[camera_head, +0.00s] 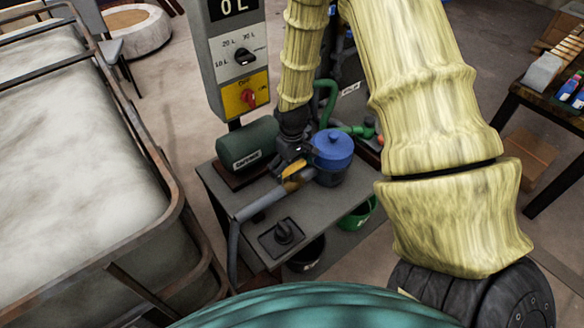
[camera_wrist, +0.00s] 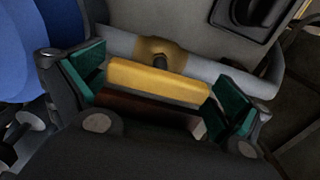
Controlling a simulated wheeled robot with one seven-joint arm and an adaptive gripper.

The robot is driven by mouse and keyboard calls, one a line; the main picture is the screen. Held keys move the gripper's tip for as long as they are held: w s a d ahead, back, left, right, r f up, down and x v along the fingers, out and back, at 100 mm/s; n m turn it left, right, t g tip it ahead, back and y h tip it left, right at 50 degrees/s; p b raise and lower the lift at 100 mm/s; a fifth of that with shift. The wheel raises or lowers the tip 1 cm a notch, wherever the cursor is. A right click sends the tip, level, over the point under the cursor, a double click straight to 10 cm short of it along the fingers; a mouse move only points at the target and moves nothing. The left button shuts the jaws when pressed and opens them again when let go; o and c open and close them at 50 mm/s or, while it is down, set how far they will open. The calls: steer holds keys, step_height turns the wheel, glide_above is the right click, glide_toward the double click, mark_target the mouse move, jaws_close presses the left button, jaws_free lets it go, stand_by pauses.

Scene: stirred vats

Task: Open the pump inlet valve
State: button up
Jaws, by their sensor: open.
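The pump inlet valve has a yellow lever handle (camera_wrist: 158,80) on a brass body (camera_wrist: 160,50) set in a grey pipe (camera_wrist: 205,68). In the wrist view the handle lies crosswise between the two teal finger pads of my gripper (camera_wrist: 156,90). The fingers are apart, with a gap visible at the handle's right end; contact at the left end is unclear. In the head view my gripper (camera_head: 292,152) is over the pipe (camera_head: 264,198) beside the pump, and a bit of yellow (camera_head: 291,186) shows below it.
A green motor (camera_head: 247,144) and a blue-lidded pot (camera_head: 333,146) flank my gripper on a grey bench (camera_head: 322,215). A black knob (camera_head: 284,230) is in front. A control box (camera_head: 236,50) rises behind. A large vat (camera_head: 70,150) stands left.

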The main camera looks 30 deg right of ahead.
mark_target(292, 167)
step_height(292, 167, up, 12)
stand_by(0.8)
stand_by(0.5)
